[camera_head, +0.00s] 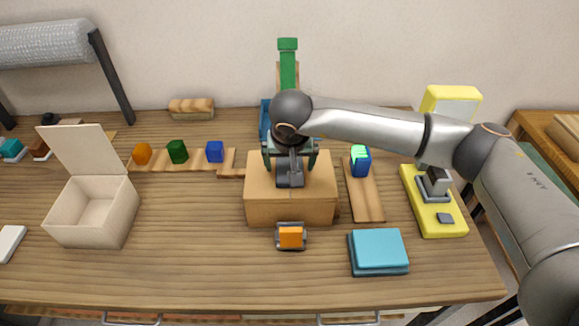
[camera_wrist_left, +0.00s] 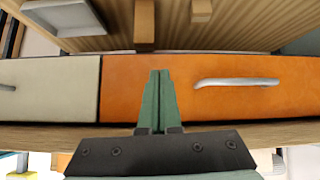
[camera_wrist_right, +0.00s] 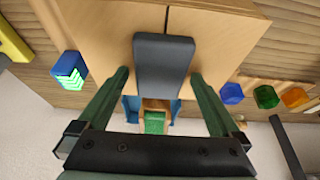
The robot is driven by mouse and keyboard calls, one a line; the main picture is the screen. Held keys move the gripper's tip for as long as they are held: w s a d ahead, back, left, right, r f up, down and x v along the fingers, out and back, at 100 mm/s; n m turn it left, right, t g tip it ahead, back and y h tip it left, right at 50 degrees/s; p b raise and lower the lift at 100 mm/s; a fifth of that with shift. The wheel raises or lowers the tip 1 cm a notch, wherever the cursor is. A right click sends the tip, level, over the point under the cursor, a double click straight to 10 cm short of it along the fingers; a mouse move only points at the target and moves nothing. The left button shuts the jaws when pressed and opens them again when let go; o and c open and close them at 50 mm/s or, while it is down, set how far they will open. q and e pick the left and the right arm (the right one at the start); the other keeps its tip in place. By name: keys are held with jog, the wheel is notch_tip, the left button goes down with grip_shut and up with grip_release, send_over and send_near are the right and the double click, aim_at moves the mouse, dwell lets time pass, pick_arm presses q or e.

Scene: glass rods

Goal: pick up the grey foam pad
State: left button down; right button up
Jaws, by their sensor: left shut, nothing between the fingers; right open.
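The grey foam pad (camera_head: 290,178) lies on top of the cardboard box (camera_head: 262,207), seen in the head view. It also shows in the right wrist view (camera_wrist_right: 164,62) as a dark, rounded slab across the box's seam. My right gripper (camera_head: 290,161) is over the box with its fingers open, one on each side of the pad. In the right wrist view the fingers (camera_wrist_right: 160,75) show gaps to the pad on both sides. My left gripper (camera_wrist_left: 160,73) is shut and empty, in front of an orange drawer (camera_wrist_left: 240,85); it is outside the head view.
An orange block in a small holder (camera_head: 291,237) stands before the box. Teal pads (camera_head: 378,250) lie to its right, with a yellow device (camera_head: 440,205) beyond. An open white box (camera_head: 90,215) stands left. The table between the white box and cardboard box is mostly clear.

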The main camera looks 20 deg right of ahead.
jog(key=shift+f+b, duration=0.2)
jog(key=shift+b, duration=0.2)
jog(key=c, duration=1.2)
jog(key=shift+r, duration=0.1)
jog(key=shift+c, duration=0.2)
